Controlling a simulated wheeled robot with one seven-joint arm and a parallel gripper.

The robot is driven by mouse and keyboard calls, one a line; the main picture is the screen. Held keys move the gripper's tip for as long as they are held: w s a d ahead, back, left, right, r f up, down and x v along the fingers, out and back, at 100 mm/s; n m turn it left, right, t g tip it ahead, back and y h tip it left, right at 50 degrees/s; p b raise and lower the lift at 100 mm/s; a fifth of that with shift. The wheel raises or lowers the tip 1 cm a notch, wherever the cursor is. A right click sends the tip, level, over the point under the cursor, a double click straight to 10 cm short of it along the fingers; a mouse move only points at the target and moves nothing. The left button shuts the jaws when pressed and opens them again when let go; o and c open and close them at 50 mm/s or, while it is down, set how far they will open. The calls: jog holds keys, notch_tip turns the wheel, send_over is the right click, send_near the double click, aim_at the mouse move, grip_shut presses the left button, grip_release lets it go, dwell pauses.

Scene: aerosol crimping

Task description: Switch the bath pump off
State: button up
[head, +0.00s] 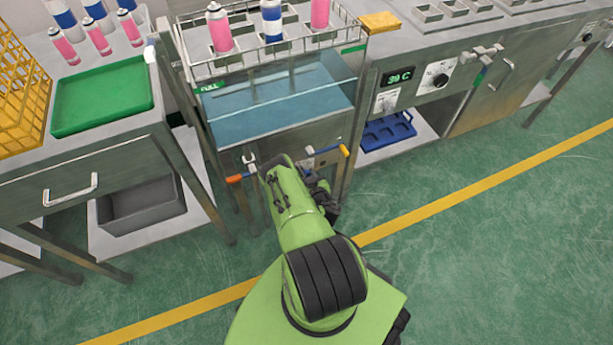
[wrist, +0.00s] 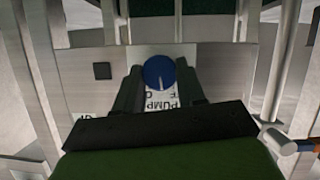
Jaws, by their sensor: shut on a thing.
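The pump knob (wrist: 158,72) is round and blue with a white pointer line, which points toward the bottom of the wrist view, tilted slightly. It sits on a white label plate (wrist: 188,58) with upside-down "PUMP" lettering, partly hidden by my fingers. My gripper (wrist: 160,88) is shut on the knob, one dark finger on each side. In the head view my gripper (head: 316,180) is at the front panel under the water bath (head: 280,108), and my arm hides the knob there. The bath holds clear blue water.
Valve levers with an orange handle (head: 236,179) and a yellow-orange handle (head: 344,150) stick out on either side of my gripper. A wire basket (head: 272,55) with spray cans sits above the bath. The cabinet at right has a temperature display (head: 399,76) and a dial (head: 440,79).

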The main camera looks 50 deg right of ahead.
jog(key=c, duration=0.4)
jog(key=shift+o, duration=0.2)
jog(key=shift+r+n+h+p, duration=0.15)
jog(key=shift+n+h+p, duration=0.3)
jog(key=shift+p, duration=0.25)
jog(key=shift+a+f+n+g+h+p, duration=0.1)
jog(key=shift+f+n+g+h+p, duration=0.1)
jog(key=shift+n+h+p, duration=0.25)
jog(key=shift+a+f+n+g+h+p, duration=0.1)
jog(key=shift+n+g+p, duration=0.15)
jog(key=shift+n, duration=0.35)
jog(key=o, duration=1.1)
jog(key=shift+c, duration=0.2)
jog(key=shift+r, duration=0.1)
